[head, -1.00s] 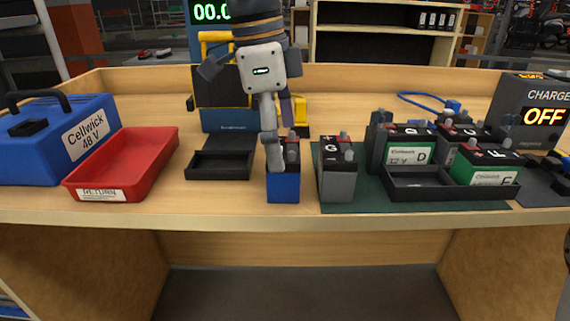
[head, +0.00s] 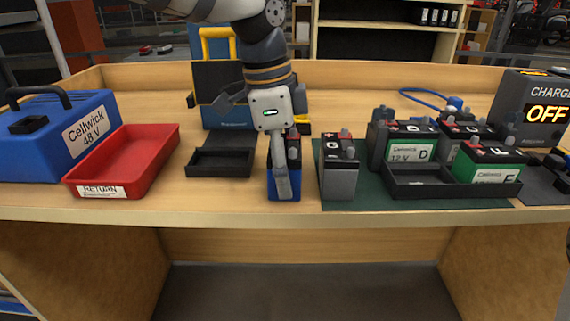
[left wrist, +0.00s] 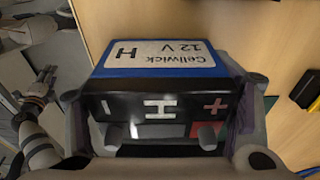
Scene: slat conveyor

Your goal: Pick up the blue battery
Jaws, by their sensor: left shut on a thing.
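The blue battery (head: 293,186) stands upright on the bench near its front edge, left of the green mat. In the left wrist view the battery (left wrist: 160,54) shows its blue side, a "Cellwick 12 V H" label and a black top with two terminals. Part of the battery is hidden behind the finger.
A grey battery G (head: 338,180) stands close to the right on the green mat (head: 370,200). A black tray (head: 430,190) and more batteries lie further right. A red return tray (head: 125,165), a blue case (head: 50,140) and a small black tray (head: 218,170) are left.

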